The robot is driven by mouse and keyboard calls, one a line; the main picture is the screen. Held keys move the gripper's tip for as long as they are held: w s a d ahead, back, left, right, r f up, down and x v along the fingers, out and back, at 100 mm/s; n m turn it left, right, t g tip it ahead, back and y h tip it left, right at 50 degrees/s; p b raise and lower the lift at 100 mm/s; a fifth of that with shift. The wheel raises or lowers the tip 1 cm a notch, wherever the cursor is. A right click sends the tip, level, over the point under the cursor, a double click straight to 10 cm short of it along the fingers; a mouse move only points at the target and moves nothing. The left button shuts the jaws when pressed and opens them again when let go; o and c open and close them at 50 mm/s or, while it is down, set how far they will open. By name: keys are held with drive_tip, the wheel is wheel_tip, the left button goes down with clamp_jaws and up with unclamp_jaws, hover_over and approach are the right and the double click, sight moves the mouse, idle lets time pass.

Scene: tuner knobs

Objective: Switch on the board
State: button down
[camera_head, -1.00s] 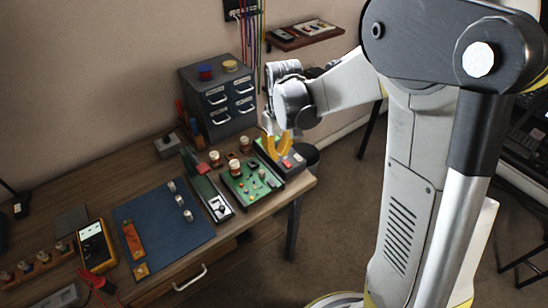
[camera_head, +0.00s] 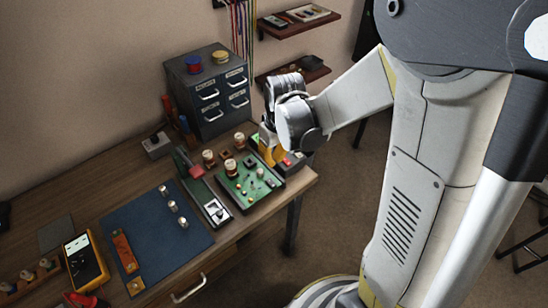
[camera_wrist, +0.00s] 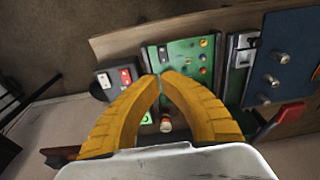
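The green board (camera_head: 262,198) lies on the right end of the bench, with several small knobs and parts on it. It also shows in the wrist view (camera_wrist: 198,46), just beyond the fingertips. My gripper (camera_head: 272,160) has yellow fingers pointing down at the board's far right side. In the wrist view the gripper's (camera_wrist: 161,75) tips meet with nothing visible between them. Whether they touch anything is unclear.
A drawer cabinet (camera_head: 208,95) stands behind the board. A long, narrow unit with a red part (camera_head: 207,198) lies left of it, then a blue mat (camera_head: 150,235) with several metal knobs. A yellow meter (camera_head: 85,262) is further left.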

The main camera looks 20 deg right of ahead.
sight(270, 178)
drive_tip(key=f+b, duration=0.1)
drive_tip(key=f, duration=0.2)
drive_tip(key=w+f+b, duration=0.1)
drive_tip(key=f, duration=0.2)
drive_tip(key=f+b, duration=0.1)
drive_tip(key=f, duration=0.2)
drive_tip(key=shift+w+a, duration=0.15)
drive_tip(key=shift+a, duration=0.05)
drive_tip(key=shift+w+f+g+b, duration=0.2)
drive_tip(key=shift+f+g+b, duration=0.4)
drive_tip(key=shift+b, duration=0.05)
drive_tip(key=shift+s+r, duration=0.15)
drive_tip(key=shift+s, duration=0.05)
drive_tip(key=shift+s+d+r, duration=0.2)
drive_tip(key=shift+s+r, duration=0.05)
drive_tip(key=shift+s, duration=0.35)
